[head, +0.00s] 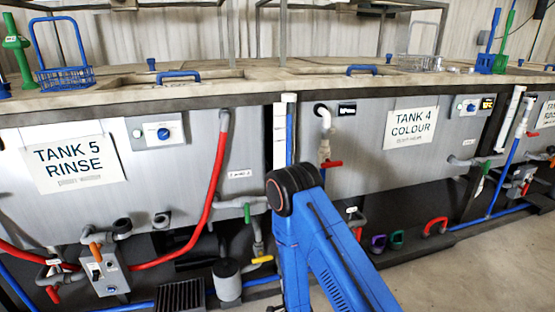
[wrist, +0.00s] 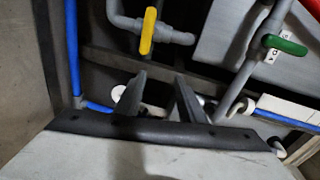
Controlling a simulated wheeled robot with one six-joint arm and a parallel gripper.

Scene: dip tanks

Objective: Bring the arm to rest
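My blue arm (head: 322,250) rises from the bottom middle of the head view, with its dark joint in front of the tanks. My gripper is hidden in that view. In the wrist view my gripper (wrist: 160,82) shows as two dark fingers standing apart. It is open, with nothing between the fingers. Beyond it are grey pipes, a yellow valve handle (wrist: 148,31) and a green valve handle (wrist: 284,45). I cannot tell how far the fingertips are from the pipes.
The tank 5 front (head: 180,180) and the tank 4 front (head: 385,165) run across the view, with a red hose (head: 212,180) and pipes low down. A blue basket (head: 65,78) stands on the top edge at left. Open floor (head: 450,275) lies at lower right.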

